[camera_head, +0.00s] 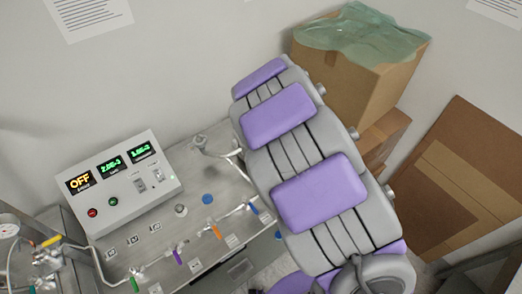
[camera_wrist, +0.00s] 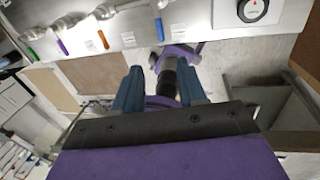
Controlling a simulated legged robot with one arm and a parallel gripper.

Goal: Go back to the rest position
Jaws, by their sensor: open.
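My gripper (camera_wrist: 159,84) shows in the wrist view with its two blue-grey fingers spread apart. No object is held between them. A purple and black part, seemingly my own leg, shows beyond the fingers. My arm, grey with purple pads, is folded across the middle of the head view, over the right end of the steel bench (camera_head: 215,180). The gripper's fingers cannot be made out in the head view. The bench's edge runs across the top of the wrist view, apart from the fingers.
A control box (camera_head: 124,183) with green displays and an orange "OFF" stands on the bench. Coloured valve handles, such as an orange one (camera_head: 216,232), line the front piping. A pressure gauge (camera_head: 9,230) is at far left. Cardboard boxes (camera_head: 352,85) stand behind my arm at right.

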